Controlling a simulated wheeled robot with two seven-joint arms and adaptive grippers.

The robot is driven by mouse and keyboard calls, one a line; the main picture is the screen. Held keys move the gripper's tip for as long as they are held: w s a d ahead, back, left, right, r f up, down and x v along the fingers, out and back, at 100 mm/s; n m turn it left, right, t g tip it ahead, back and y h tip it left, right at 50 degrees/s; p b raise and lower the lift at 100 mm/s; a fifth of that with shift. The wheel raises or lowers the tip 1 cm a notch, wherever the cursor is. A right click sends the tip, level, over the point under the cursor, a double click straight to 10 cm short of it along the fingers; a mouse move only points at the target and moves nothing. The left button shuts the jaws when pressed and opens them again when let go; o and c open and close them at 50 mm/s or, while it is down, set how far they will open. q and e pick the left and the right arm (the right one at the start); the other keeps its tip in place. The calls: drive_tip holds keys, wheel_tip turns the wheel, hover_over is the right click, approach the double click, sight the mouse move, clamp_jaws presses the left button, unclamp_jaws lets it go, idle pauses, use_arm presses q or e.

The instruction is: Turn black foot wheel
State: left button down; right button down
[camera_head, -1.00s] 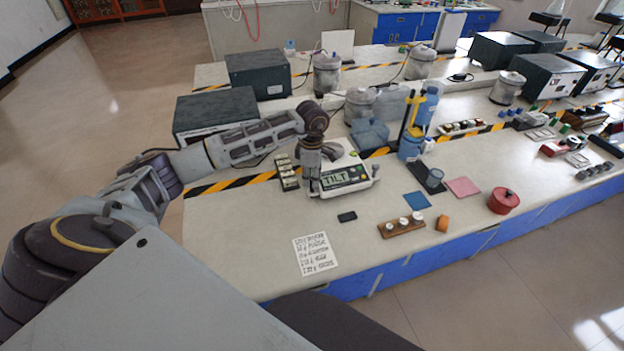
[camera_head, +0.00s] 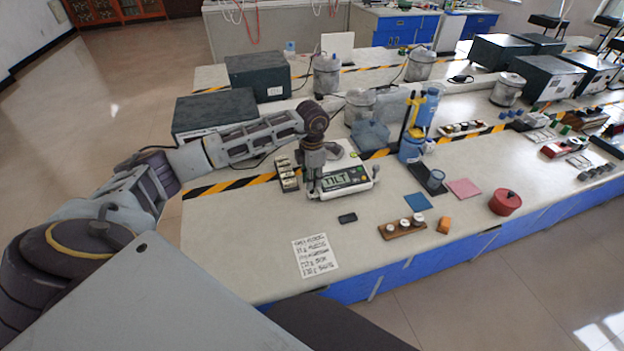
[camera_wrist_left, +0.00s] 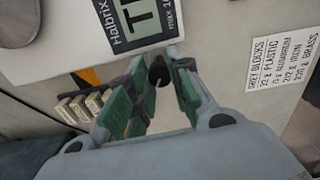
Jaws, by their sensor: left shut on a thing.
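The white balance (camera_head: 358,184) stands on the bench, and its display reads TILT in the head view. Its front part and display also show at the top of the left wrist view (camera_wrist_left: 118,50). The black foot wheel (camera_wrist_left: 158,76) is at the balance's front edge in the wrist view, between the two green-padded fingers. My left gripper (camera_wrist_left: 160,84) points down and is shut on this wheel. In the head view, my left gripper (camera_head: 313,184) is at the balance's left front corner and hides the wheel. My right gripper is not in view.
A row of small blocks (camera_head: 287,174) stands left of the balance, near my gripper. A small black object (camera_head: 347,218) and a printed sheet (camera_head: 315,256) lie in front. A wooden weight holder (camera_head: 402,229) is to the right.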

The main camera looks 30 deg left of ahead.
use_arm(q)
drive_tip(key=c, duration=1.3)
unclamp_jaws()
drive_tip(key=shift+o, duration=0.2)
wheel_tip(320, 180, up, 12)
idle(0.4)
